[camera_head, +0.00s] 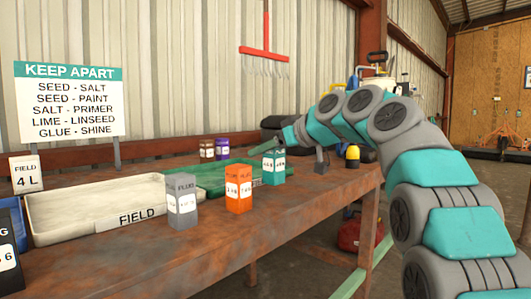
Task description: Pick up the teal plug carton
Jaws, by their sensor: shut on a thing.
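The teal plug carton (273,169) has a white label and is upright over the workbench, in front of the green tray. My arm reaches in from the right, and my gripper (269,148) is at the carton's top, shut on it. The fingertips are small and partly hidden in this view. I cannot tell whether the carton's base touches the bench.
An orange carton (239,188) and a grey carton (182,200) stand left of the teal one. The cream FIELD tray (65,238) and green tray (212,187) lie behind. Brown (207,150) and purple (222,148) cartons stand farther back. A KEEP APART sign (69,100) stands at left.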

